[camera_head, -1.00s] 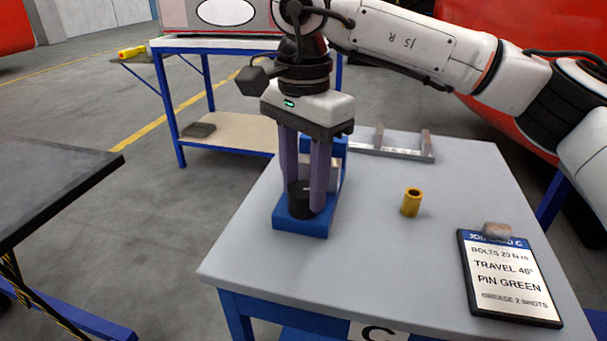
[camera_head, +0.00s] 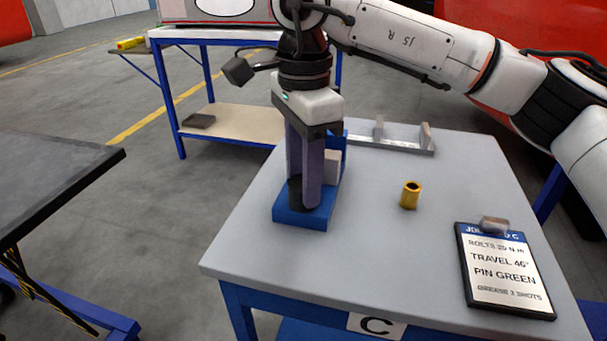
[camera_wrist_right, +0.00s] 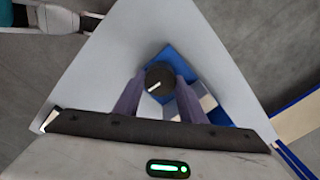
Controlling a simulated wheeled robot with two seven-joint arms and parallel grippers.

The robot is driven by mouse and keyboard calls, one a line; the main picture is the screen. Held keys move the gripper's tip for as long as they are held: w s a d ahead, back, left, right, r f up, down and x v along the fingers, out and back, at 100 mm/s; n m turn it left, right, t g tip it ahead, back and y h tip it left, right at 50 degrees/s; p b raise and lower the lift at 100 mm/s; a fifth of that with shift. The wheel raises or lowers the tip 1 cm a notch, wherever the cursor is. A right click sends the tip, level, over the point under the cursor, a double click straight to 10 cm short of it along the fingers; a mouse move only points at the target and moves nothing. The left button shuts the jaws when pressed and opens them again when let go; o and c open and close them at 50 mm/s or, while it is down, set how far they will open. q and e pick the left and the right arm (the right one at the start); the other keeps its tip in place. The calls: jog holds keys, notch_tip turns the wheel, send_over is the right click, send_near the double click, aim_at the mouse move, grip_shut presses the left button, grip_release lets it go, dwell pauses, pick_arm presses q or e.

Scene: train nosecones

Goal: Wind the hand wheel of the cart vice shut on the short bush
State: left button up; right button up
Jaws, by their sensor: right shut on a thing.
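The cart vice (camera_head: 300,218) is a blue block with a pale jaw piece (camera_head: 331,167), standing on the left part of the grey cart top. Its hand wheel (camera_wrist_right: 159,78) is a black round knob with a white pointer mark. My right gripper (camera_head: 304,202) points straight down and is shut on the hand wheel, one finger on each side. A brass-coloured bush (camera_head: 411,195) stands upright on the cart top to the right of the vice, apart from it. Whether anything sits between the vice jaws is hidden by my fingers. My left gripper is not in view.
A clipboard (camera_head: 503,270) lies at the right front of the cart top. A grey metal bracket (camera_head: 390,143) lies at the back. A dark table (camera_head: 50,180) stands at the left, a blue-framed bench (camera_head: 235,121) behind. The cart's front middle is clear.

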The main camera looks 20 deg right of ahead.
jog(key=o, duration=0.8)
jog(key=shift+r, duration=0.1)
notch_tip(320, 180, up, 10)
jog(key=shift+r+p, duration=0.1)
jog(key=shift+p, duration=0.7)
